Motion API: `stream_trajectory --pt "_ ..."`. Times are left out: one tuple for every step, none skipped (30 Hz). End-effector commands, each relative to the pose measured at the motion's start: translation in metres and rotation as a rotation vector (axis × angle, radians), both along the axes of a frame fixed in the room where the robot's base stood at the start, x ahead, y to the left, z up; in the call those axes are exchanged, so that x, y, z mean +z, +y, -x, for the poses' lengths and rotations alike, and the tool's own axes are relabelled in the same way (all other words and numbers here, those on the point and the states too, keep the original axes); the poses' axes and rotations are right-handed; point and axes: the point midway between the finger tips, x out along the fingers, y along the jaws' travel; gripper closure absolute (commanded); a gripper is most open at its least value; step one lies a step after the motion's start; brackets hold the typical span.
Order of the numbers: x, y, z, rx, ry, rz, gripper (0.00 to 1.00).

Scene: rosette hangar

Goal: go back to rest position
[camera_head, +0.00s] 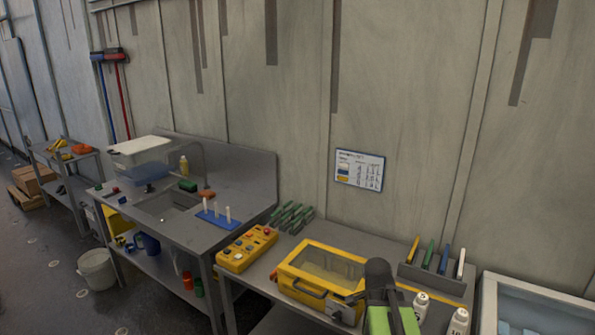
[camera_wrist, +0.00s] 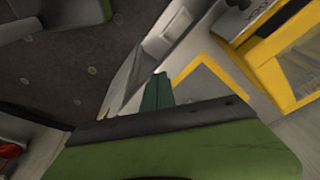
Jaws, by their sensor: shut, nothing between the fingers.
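My gripper (camera_wrist: 159,88) shows in the wrist view as narrow dark green fingers beyond a wide green and black body. The fingers are together and nothing is held between them. They point over a grey surface with a yellow outline, beside the yellow case (camera_wrist: 282,55). In the head view, a green and dark part of my arm stands at the lower right, in front of the yellow case (camera_head: 303,258) with the clear lid. I cannot make out the fingertips in that view.
A yellow control box (camera_head: 247,248) and a rack of coloured markers (camera_head: 432,276) stand on the bench near my arm. White bottles (camera_head: 458,322) stand close to its right. A sink table (camera_head: 235,225) is at the left, with a white bucket (camera_head: 97,270) on the floor.

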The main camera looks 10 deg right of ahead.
Motion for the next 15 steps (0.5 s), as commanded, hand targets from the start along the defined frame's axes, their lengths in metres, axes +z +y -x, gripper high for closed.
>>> stream_trajectory --pt "-0.005 0.038 -0.008 0.119 0.016 -0.014 1.00" --pt "-0.007 0.058 -0.011 0.194 0.027 -0.024 1.00" --pt "-0.008 0.084 -0.014 0.295 0.042 -0.035 1.00" --pt "-0.010 0.103 -0.015 0.371 0.053 -0.046 1.00" --pt "-0.011 0.121 -0.016 0.452 0.065 -0.054 1.00" --pt "-0.013 0.144 -0.015 0.562 0.082 -0.067 1.00" --pt "-0.014 0.162 -0.013 0.653 0.096 -0.079 1.00" --pt "-0.015 0.176 -0.011 0.749 0.110 -0.089 1.00" --pt "-0.015 0.189 -0.008 0.860 0.126 -0.104 1.00" --pt "-0.015 0.193 -0.005 0.931 0.136 -0.113 1.00" --pt "-0.015 0.194 -0.003 0.994 0.144 -0.123 1.00" --pt "-0.015 0.196 0.000 1.075 0.155 -0.134 1.00" --pt "-0.015 0.198 0.001 1.134 0.161 -0.140 1.00" --pt "-0.015 0.199 0.002 1.187 0.166 -0.144 1.00" --pt "-0.015 0.201 0.004 1.252 0.174 -0.149 1.00"
